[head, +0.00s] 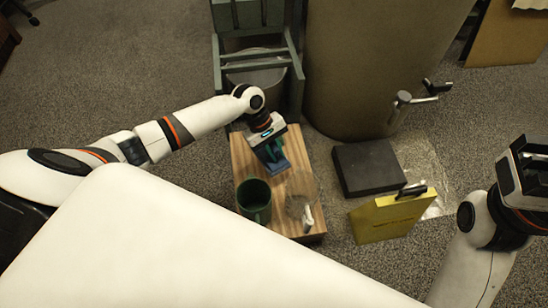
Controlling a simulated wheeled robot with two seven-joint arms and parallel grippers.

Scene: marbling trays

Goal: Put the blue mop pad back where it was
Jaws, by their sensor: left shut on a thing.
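My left gripper (271,153) reaches in from the left over the wooden table (240,160). It is shut on the blue mop pad (277,165), a small dark blue piece showing just below the jaws. The gripper covers part of the pad, and I cannot tell whether the pad touches the table top. My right gripper (522,168) is at the right edge, away from the table; its fingertips are not clear.
A dark green cup (254,203) and a clear container (299,207) stand on the table's near part. To the right are a black block (367,168) and a yellow box (388,218). A large brown-grey bin (365,70) and a grey-green frame (218,70) stand behind.

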